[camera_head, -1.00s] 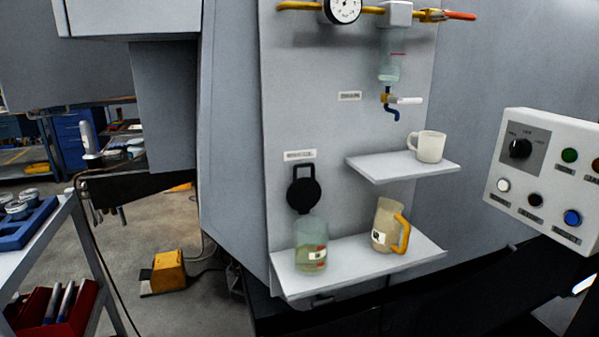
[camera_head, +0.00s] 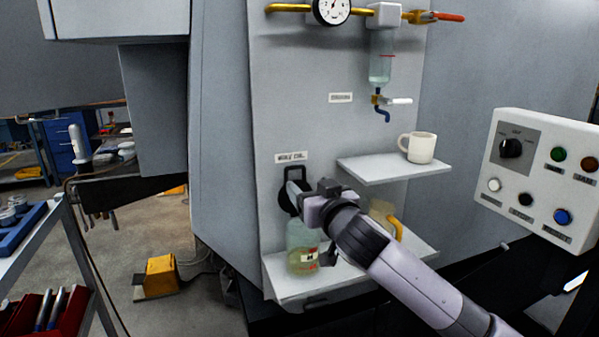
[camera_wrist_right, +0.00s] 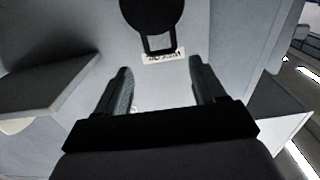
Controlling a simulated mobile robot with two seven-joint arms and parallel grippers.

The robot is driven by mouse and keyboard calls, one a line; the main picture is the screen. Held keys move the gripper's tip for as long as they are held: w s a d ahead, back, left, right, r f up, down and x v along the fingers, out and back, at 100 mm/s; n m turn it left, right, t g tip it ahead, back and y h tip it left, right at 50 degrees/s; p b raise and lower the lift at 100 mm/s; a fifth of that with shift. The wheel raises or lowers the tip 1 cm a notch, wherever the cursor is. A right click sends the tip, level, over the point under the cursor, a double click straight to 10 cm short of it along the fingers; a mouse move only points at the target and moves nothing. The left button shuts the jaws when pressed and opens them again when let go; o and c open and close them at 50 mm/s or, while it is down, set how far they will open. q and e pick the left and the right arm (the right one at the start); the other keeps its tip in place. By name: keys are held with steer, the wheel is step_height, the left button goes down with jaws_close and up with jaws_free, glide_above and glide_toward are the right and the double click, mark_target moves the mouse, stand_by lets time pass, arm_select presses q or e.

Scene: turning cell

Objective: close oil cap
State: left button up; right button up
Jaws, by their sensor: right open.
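The black round oil cap (camera_head: 286,203) with its square loop stands upright against the grey panel, above the neck of the greenish oil bottle (camera_head: 301,238). My right gripper (camera_head: 299,190) is in front of the cap and hides part of it. In the right wrist view the cap (camera_wrist_right: 152,14) and its loop lie just beyond the open fingers (camera_wrist_right: 160,72). Nothing is between the fingers, and a gap to the loop shows. The bottle is not seen in the wrist view. My left gripper is not in view.
The lower shelf (camera_head: 290,287) bears the bottle and a beige jug (camera_head: 378,210), partly hidden by my right arm. A white mug (camera_head: 420,147) stands on the upper shelf (camera_head: 385,169). A control box (camera_head: 535,215) is at the right.

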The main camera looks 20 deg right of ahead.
mark_target(296, 168)
steer(key=shift+w+a+r+p, duration=0.1)
steer(key=shift+w+r+p, duration=0.05)
steer(key=shift+w, duration=1.1)
steer(key=shift+w+d+r+p, duration=0.1)
steer(key=shift+w+r+p, duration=0.1)
steer(key=shift+w, duration=1.05)
steer(key=shift+w+a+r+p, duration=0.1)
steer(key=shift+w+p, duration=0.05)
steer(key=shift+w, duration=1.1)
